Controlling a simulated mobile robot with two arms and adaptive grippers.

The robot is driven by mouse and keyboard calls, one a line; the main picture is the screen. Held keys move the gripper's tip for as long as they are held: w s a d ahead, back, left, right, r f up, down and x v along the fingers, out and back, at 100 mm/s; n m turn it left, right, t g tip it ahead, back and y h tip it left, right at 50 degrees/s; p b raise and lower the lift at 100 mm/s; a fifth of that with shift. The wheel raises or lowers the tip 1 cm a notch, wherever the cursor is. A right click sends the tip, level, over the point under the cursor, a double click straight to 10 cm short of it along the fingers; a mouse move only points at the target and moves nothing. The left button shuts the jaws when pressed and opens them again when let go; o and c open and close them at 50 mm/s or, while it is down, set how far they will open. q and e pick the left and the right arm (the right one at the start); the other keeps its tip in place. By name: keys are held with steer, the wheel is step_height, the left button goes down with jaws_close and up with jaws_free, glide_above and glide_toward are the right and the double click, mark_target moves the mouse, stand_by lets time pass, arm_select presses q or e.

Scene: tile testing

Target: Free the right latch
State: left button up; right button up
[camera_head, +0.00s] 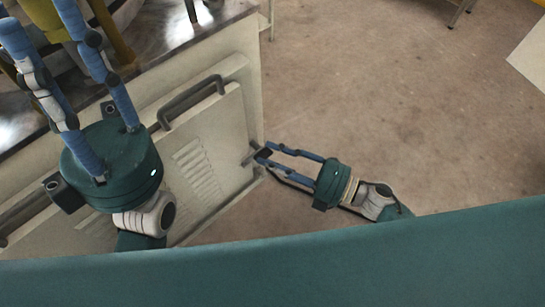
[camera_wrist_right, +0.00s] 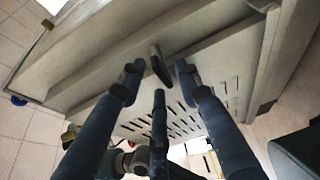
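The right latch (camera_head: 250,156) is a small grey lever on the right side of the pale panel door (camera_head: 205,125). In the right wrist view the latch (camera_wrist_right: 159,64) stands out from the panel, just beyond my fingertips. My right gripper (camera_head: 264,155) reaches in from the right with its fingertips at the latch. Its three blue fingers are apart, with the latch between the two outer tips (camera_wrist_right: 158,80). I cannot tell if any finger touches it.
A grey bar handle (camera_head: 190,100) runs along the door's upper part, above vent slots (camera_head: 196,163). A dark shiny worktop (camera_head: 165,35) lies above the cabinet, with equipment at the upper left.

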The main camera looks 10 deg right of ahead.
jaws_close()
steer(key=shift+m, duration=0.3)
steer(key=m, duration=0.2)
steer(key=m+t+y, duration=0.1)
steer(key=m, duration=0.1)
steer(key=shift+w+f, duration=0.1)
steer(key=shift+f, duration=0.1)
steer(key=m+t, duration=0.1)
steer(key=m, duration=0.1)
steer(key=m+t, duration=0.1)
steer(key=m, duration=0.2)
steer(key=shift+f+m+y, duration=0.1)
steer(key=shift+m+y, duration=0.2)
steer(key=m+t+h, duration=0.1)
steer(key=m+t, duration=0.2)
steer(key=m, duration=0.3)
steer(key=shift+f, duration=0.1)
steer(key=shift+f+m+t+h+p, duration=0.1)
steer(key=shift+m+t+h+p, duration=0.4)
steer(key=shift+m, duration=0.95)
steer(key=shift+f+m+t+h+p, duration=0.15)
steer(key=shift+m+t+h, duration=0.65)
steer(key=shift+m, duration=0.65)
steer(key=shift+r+m, duration=0.1)
steer(key=shift+m, duration=0.3)
